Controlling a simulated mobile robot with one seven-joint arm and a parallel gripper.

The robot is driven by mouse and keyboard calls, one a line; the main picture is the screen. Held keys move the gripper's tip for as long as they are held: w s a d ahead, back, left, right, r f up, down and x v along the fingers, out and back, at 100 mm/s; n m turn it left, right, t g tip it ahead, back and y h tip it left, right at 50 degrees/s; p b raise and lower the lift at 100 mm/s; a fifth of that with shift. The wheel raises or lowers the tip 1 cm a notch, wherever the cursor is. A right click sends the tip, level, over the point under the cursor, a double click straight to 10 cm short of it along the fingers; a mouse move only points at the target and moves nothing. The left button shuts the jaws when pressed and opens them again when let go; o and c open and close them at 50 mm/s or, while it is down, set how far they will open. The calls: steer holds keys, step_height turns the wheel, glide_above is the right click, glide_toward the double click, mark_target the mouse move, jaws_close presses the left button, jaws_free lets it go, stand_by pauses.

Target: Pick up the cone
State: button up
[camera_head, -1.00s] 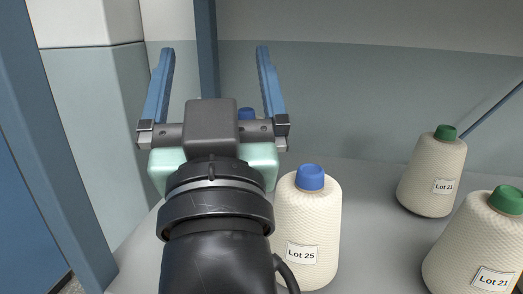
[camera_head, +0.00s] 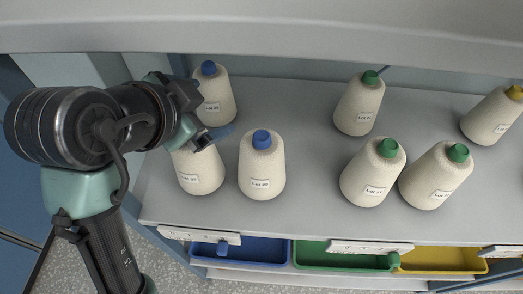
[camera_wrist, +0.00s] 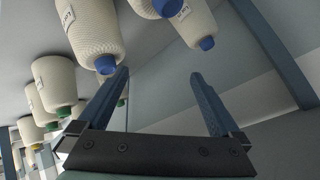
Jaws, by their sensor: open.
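Several cream yarn cones stand on the grey shelf. Three have blue tops: one at the back left (camera_head: 214,100), one at the front left (camera_head: 197,172), and one to its right labelled Lot 25 (camera_head: 262,172). My gripper (camera_wrist: 160,73) is open and empty. In the head view it is above the front-left cone and partly hides its top, in front of the back-left cone. In the wrist view, blue-topped cones (camera_wrist: 89,30) appear beyond the fingertips, none between the fingers. I cannot tell which cone the task means.
Green-topped cones (camera_head: 358,106) stand at the middle and right, and a yellow-topped cone (camera_head: 492,118) at far right. An upper shelf edge (camera_head: 300,35) spans above. Blue (camera_head: 245,250), green and yellow trays sit below the front edge. Shelf between the blue and green groups is clear.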

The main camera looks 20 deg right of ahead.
mark_target(262, 145)
steer(key=s+a+f+m+g, duration=0.4)
steer(key=s+f+m+g, duration=0.2)
steer(key=s, duration=0.3)
steer(key=w+d, duration=0.1)
steer(key=d, duration=0.1)
steer(key=w+d, duration=0.1)
steer(key=d, duration=0.1)
steer(key=w+d+p, duration=0.1)
steer(key=d, duration=0.1)
steer(key=shift+d+r, duration=0.2)
steer(key=d, duration=0.1)
steer(key=w+d+p, duration=0.1)
steer(key=d, duration=0.1)
steer(key=d+p, duration=0.1)
steer(key=shift+w+d+f, duration=0.35)
steer(key=shift+w, duration=0.05)
steer(key=shift+f, duration=0.15)
steer(key=shift+t, duration=0.3)
jaws_close()
